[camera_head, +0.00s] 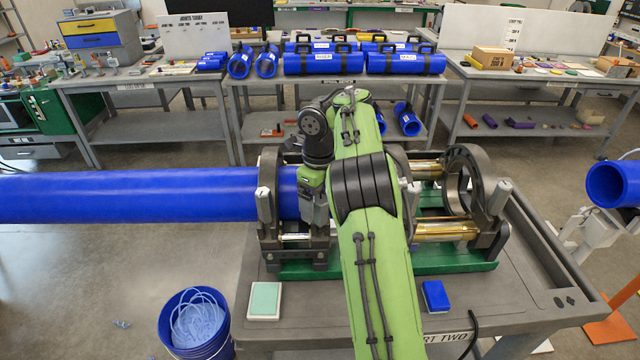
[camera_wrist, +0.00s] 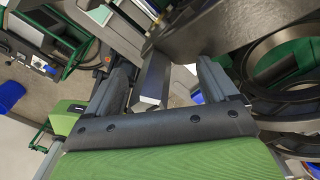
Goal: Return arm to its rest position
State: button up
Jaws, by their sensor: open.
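My green arm reaches forward over the pipe fusion machine (camera_head: 470,235) on the cart. My gripper (camera_head: 316,218) points down beside the machine's left clamps, close to the end of the long blue pipe (camera_head: 130,195). In the wrist view my gripper (camera_wrist: 165,64) is open. A grey metal bar (camera_wrist: 153,85) of the machine shows between its two fingers; I cannot tell whether they touch it. My arm hides the middle of the machine.
The grey cart top (camera_head: 520,290) holds a white-and-green pad (camera_head: 265,301) and a blue block (camera_head: 435,296). A blue bucket (camera_head: 195,325) stands on the floor at front left. Another blue pipe (camera_head: 612,184) is at the right. Workbenches (camera_head: 150,80) line the back.

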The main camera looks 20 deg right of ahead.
jog(key=r+p, duration=0.2)
jog(key=r, duration=0.1)
jog(key=r+p, duration=0.1)
jog(key=shift+w+d+r, duration=0.15)
jog(key=shift+w+d, duration=0.15)
jog(key=shift+d, duration=0.05)
jog(key=shift+s+a, duration=0.1)
jog(key=shift+a, duration=0.15)
jog(key=shift+f, duration=0.2)
